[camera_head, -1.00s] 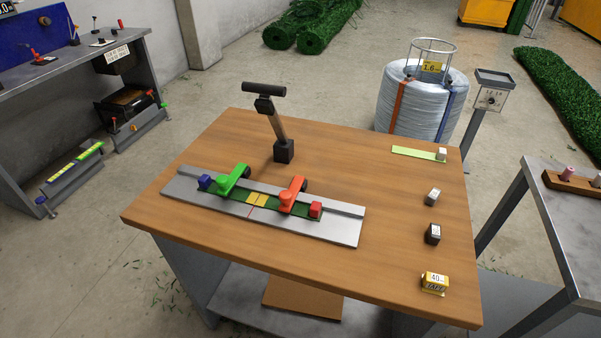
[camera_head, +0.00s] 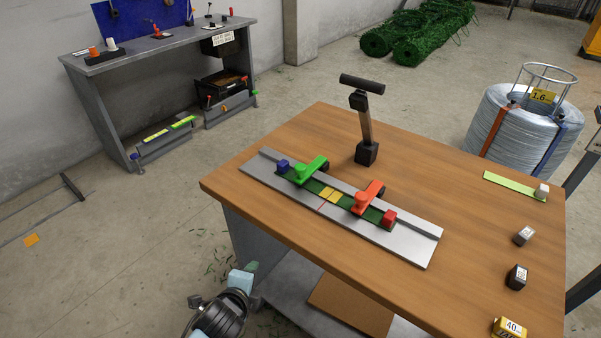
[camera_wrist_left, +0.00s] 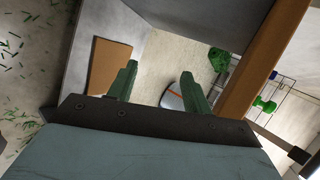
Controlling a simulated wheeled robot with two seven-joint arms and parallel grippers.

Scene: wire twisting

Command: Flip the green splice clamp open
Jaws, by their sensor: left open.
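The green splice clamp (camera_head: 305,172) sits on the left half of the metal splice plate (camera_head: 401,246) on the wooden table. Its green lever lies low across the strip, beside a blue block (camera_head: 283,165). A red-orange clamp (camera_head: 364,199) sits to its right, with yellow pads between. My left gripper (camera_head: 247,270) is at the bottom, off the table's near left edge and well apart from the clamp. In the left wrist view its two green fingers (camera_wrist_left: 161,86) are apart with nothing between them. A small green shape (camera_wrist_left: 265,104) shows at right there. My right gripper is not in view.
A black T-handled post (camera_head: 365,125) stands on the table behind the plate. The wooden table (camera_head: 460,166) has its edge between my left gripper and the clamp. Small blocks lie along the table's right side. A wire coil (camera_head: 515,128) stands behind.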

